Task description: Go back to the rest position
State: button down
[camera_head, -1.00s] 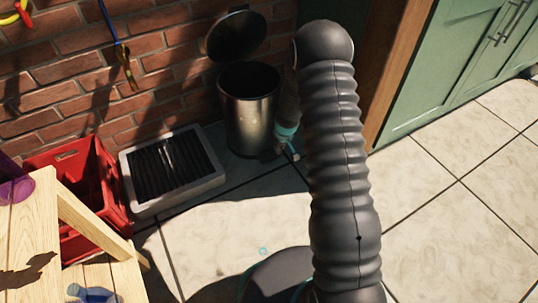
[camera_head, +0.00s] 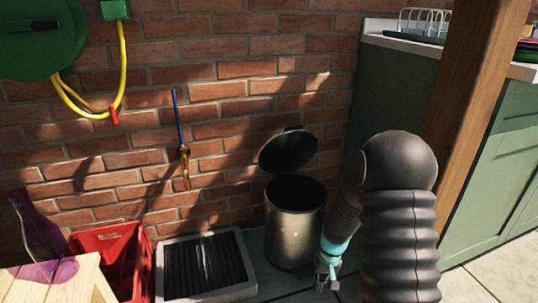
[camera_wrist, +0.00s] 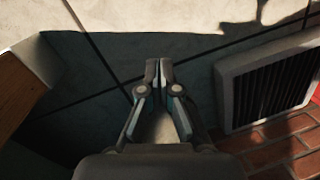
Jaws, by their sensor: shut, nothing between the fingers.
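My gripper (camera_wrist: 159,70) is shut and empty in the wrist view, with its fingertips together over the shaded floor tiles. In the head view my gripper (camera_head: 326,283) hangs low beside the right side of the metal bin, partly hidden by my own arm. I cannot tell from that view whether it touches the bin.
The open-lidded bin (camera_head: 293,240) stands against the brick wall. Left of it are a black-grated tray (camera_head: 163,272), a red crate (camera_head: 142,262) and a wooden table (camera_head: 75,285) with a purple bottle (camera_head: 38,228). A green cabinet (camera_head: 500,190) and wooden post (camera_head: 462,120) stand right.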

jog(key=s+r+t+p, duration=0.2)
jog(key=s+r, duration=0.5)
jog(key=r, duration=0.7)
jog(key=s+r+t+h+p, duration=0.1)
jog(key=s+r+p, duration=0.3)
jog(key=s+r, duration=0.4)
jog(key=s+r+t+p, duration=0.3)
jog(key=s+r, duration=0.4)
jog(key=r, duration=1.4)
jog(key=shift+s+d+t+h, duration=0.2)
jog(key=shift+s+t+h, duration=0.05)
jog(key=shift+t+h, duration=0.05)
